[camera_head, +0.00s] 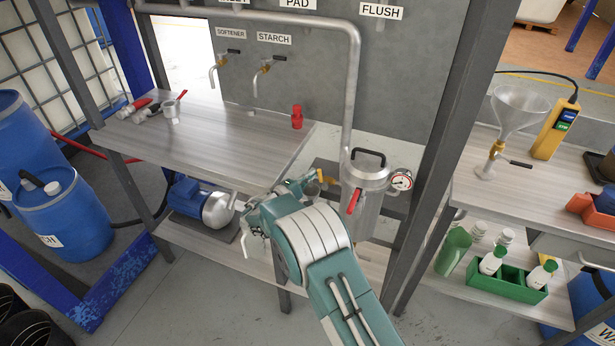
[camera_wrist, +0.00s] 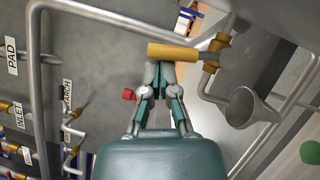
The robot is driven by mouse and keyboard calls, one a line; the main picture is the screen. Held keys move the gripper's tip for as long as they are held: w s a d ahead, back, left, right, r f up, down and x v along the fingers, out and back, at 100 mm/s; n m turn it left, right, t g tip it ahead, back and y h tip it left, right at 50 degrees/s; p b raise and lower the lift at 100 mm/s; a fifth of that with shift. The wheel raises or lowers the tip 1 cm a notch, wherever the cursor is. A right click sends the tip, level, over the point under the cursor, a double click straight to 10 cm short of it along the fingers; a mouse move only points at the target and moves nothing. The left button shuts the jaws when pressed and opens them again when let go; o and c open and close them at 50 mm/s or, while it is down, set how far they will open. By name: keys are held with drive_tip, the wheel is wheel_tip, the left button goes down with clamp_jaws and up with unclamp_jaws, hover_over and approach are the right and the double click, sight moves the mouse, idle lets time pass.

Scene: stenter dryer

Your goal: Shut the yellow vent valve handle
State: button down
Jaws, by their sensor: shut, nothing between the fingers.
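The yellow vent valve handle (camera_wrist: 173,53) shows in the wrist view as a short yellow bar, crosswise just past my fingertips. Its right end meets a brass valve body (camera_wrist: 213,52) on a grey pipe. My gripper (camera_wrist: 160,72) is shut and empty, with its fingertips at or very near the handle's near edge; I cannot tell whether they touch. In the head view my gripper (camera_head: 312,180) is small and partly hidden behind my arm, next to a yellow piece of the handle (camera_head: 325,177) left of the metal filter pot.
The metal pot (camera_head: 367,180) has a red lever (camera_head: 354,201) and a gauge (camera_head: 401,180) close to my gripper. A thick grey pipe (camera_head: 353,90) drops to it. A table (camera_head: 215,135) holds a red fitting (camera_head: 297,117). A dark frame post (camera_head: 437,150) stands right of the pot.

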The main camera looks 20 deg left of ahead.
drive_tip(key=shift+d+r, duration=0.15)
drive_tip(key=shift+d, duration=0.2)
idle(0.4)
